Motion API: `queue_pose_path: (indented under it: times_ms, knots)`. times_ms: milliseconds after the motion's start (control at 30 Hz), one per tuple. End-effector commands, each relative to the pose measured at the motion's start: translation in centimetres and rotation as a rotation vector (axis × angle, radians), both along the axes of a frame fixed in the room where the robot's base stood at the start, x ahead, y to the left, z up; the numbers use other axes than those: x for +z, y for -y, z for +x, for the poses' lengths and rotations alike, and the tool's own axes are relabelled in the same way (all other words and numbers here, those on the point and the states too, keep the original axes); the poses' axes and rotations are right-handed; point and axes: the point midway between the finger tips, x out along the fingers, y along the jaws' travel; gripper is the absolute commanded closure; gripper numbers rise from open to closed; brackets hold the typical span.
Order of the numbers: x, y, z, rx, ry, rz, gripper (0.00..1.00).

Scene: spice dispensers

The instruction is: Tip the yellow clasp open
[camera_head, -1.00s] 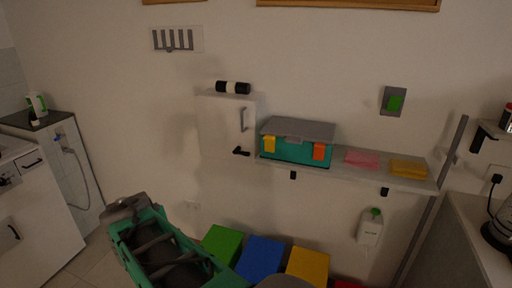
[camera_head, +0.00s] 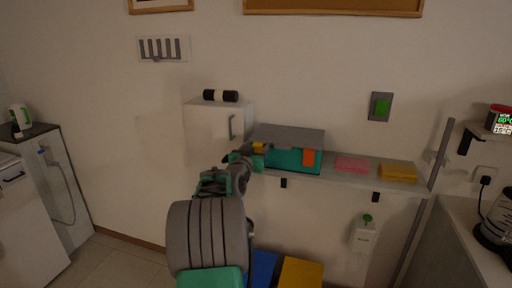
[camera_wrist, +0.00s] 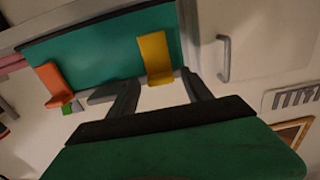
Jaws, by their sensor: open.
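The toolbox has a teal body (camera_head: 285,159) and a grey lid (camera_head: 290,137), which is shut. It sits on the wall shelf. The yellow clasp (camera_head: 258,147) is at its front left, partly hidden by my gripper (camera_head: 249,161). In the wrist view the yellow clasp (camera_wrist: 155,57) lies against the teal front (camera_wrist: 95,50), with its near end bent outward. My open gripper (camera_wrist: 160,79) has one finger to each side of that end, with nothing held. I cannot tell whether a finger touches it. The orange clasp (camera_head: 309,157) is at the front right.
A white cabinet (camera_head: 207,132) with a handle stands left of the toolbox, a black and white roll on top. Pink (camera_head: 353,164) and yellow (camera_head: 397,172) cloths lie on the shelf to the right. Blue and yellow boxes (camera_head: 300,272) stand below.

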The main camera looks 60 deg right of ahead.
Motion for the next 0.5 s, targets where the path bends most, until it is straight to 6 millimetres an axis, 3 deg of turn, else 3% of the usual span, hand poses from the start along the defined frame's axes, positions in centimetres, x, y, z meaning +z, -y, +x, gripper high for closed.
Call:
queue_pose_path:
  times_ms: [200,500]
  knots:
    - [0.02,0.05,0.06,0.001,0.000,0.000,0.42]
    - [-0.01,0.02,0.08,0.002,0.000,0.000,0.66]
